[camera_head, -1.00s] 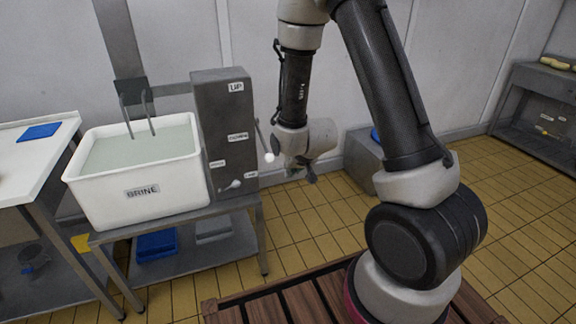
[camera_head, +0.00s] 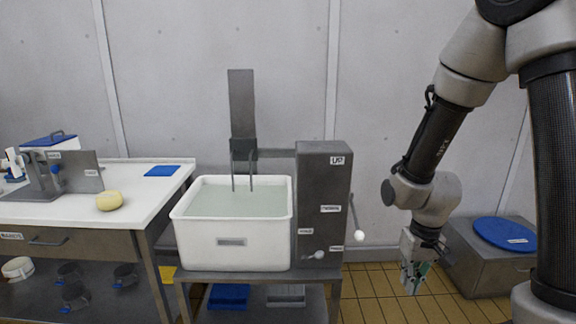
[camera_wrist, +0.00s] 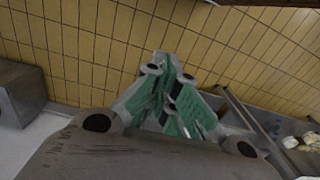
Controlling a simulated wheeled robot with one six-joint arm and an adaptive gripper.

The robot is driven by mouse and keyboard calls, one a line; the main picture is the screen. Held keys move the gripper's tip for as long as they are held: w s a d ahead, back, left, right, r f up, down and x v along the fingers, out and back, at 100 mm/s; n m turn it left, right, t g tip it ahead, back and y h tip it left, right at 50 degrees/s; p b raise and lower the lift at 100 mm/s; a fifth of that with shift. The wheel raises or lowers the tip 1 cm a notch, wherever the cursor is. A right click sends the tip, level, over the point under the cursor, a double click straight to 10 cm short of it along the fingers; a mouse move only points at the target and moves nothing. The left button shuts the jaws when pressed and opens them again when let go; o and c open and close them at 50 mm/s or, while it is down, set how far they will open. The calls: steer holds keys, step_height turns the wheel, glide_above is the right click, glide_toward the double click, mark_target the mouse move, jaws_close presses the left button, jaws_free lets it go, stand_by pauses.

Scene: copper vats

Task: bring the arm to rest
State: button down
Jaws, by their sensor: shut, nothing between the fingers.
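My arm hangs at the right side of the head view, bent at the elbow, with the forearm sloping down. My gripper (camera_head: 412,279) points down beside the control box, to the right of its white-knobbed lever, and is apart from it in the picture. In the wrist view the gripper (camera_wrist: 176,100) shows its green-padded fingers closed together with nothing between them. Tiled floor lies beyond the fingers.
A white brine tub (camera_head: 232,258) stands on a metal stand, next to a grey control box (camera_head: 322,200) with a lever (camera_head: 354,216). A white-topped table (camera_head: 140,200) holds a yellow cheese (camera_head: 109,201). A grey block with a blue lid (camera_head: 503,233) stands behind the gripper.

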steer(key=s+d+r+t, duration=0.1)
steer(key=s+r, duration=0.3)
steer(key=r, duration=0.4)
steer(key=s+d+r+t, duration=0.2)
steer(key=s+d+r, duration=0.1)
steer(key=r, duration=0.5)
steer(key=s+d+r+t, duration=0.1)
steer(key=s+d+r, duration=0.2)
steer(key=s+r, duration=0.2)
step_height(320, 180, up, 3)
steer(key=shift+m, duration=0.3)
steer(key=shift+a, duration=0.1)
stand_by(0.7)
